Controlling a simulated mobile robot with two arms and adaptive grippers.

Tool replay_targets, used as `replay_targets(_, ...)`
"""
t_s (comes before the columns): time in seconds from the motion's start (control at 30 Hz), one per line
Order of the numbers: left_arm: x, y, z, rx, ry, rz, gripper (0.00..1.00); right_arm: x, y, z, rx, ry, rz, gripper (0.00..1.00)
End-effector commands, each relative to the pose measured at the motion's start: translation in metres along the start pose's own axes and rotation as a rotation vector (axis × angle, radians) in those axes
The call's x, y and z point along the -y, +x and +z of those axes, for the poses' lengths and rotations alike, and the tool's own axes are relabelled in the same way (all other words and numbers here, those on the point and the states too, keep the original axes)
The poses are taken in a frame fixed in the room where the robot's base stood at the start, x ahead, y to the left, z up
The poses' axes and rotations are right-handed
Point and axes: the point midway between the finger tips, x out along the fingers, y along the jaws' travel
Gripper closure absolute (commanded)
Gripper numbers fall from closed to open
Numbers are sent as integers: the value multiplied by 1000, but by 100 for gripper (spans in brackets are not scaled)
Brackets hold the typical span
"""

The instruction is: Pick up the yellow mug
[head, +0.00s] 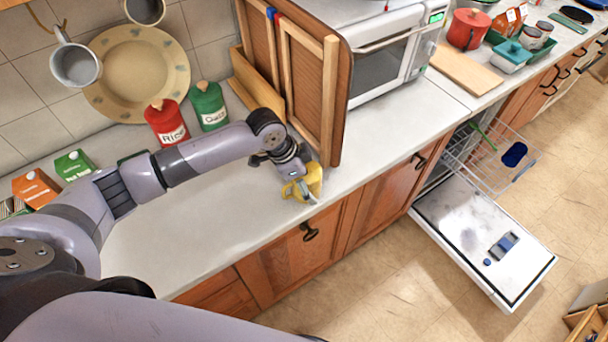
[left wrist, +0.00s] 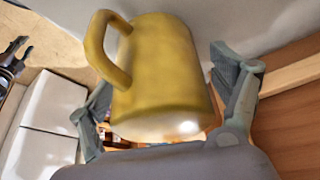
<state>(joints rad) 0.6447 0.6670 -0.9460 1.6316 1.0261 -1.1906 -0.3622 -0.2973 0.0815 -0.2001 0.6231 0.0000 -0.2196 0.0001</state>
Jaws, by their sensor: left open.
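The yellow mug (head: 311,180) stands on the counter near its front edge, beside the wooden boards, partly hidden by my left gripper in the head view. My left gripper (head: 294,185) is at the mug. In the left wrist view the mug (left wrist: 165,70) fills the middle, with its handle at the upper left. The open fingers of my left gripper (left wrist: 160,100) are on either side of the mug, and a gap shows on the right side. I cannot tell if the left finger touches it.
Upright wooden boards (head: 331,100) stand right behind the mug, with a white microwave (head: 385,60) beyond. Red (head: 167,122) and green (head: 208,106) canisters stand by the wall. The open dishwasher door (head: 480,240) is at the right. The counter (head: 190,225) is clear at front left.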

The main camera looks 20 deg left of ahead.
Motion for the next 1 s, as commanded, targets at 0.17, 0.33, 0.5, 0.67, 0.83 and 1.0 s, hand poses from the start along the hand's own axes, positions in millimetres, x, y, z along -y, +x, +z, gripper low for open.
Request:
replay_targets(0.17,0,11,0,0,2,-1,15,5,-4,15,24,1,-6,67)
replay_targets(0.33,0,12,0,0,2,-1,15,4,-3,11,18,1,-5,67)
replay_targets(0.5,0,11,0,0,1,-1,26,3,-3,3,5,1,-4,67)
replay_targets(0.67,0,11,0,0,1,-1,36,3,-2,0,0,1,-3,67)
replay_targets(0.83,0,11,0,0,1,-1,48,3,-2,0,0,1,-3,67)
replay_targets(1.0,0,11,0,0,1,-1,59,2,-2,0,1,1,-3,67)
